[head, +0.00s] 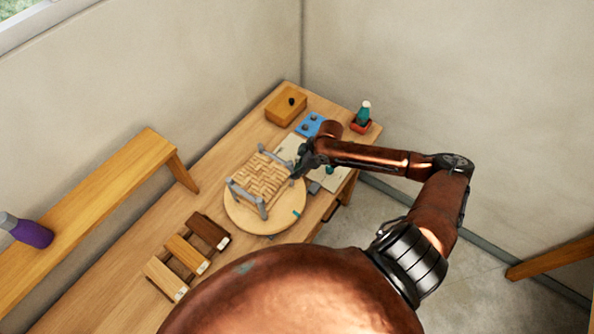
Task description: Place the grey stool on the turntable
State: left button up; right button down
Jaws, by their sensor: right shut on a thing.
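The grey stool (262,180) has a grey frame and a woven straw seat. It is over the round pale wooden turntable (284,214) on the workbench, covering much of its far and left part. Whether its feet touch the disc or hang just above it, I cannot tell. My right gripper (301,168) reaches in from the right and is shut on the stool at its right side; the fingertips are small and dark here. My left gripper is not in view.
Several wood sample blocks (187,252) lie left of the turntable. Beyond the stool are a wooden box (286,105), a blue tray (309,125) and a green-topped bottle (363,111) in a red holder. A raised shelf (100,205) with a purple bottle (30,233) runs along the left.

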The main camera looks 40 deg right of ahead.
jog(key=c, duration=2.3)
grip_release()
jog(key=shift+s+f, duration=0.1)
jog(key=shift+s, duration=0.05)
jog(key=o, duration=0.5)
jog(key=shift+c, duration=0.2)
jog(key=b+v, duration=0.1)
jog(key=v, duration=1.1)
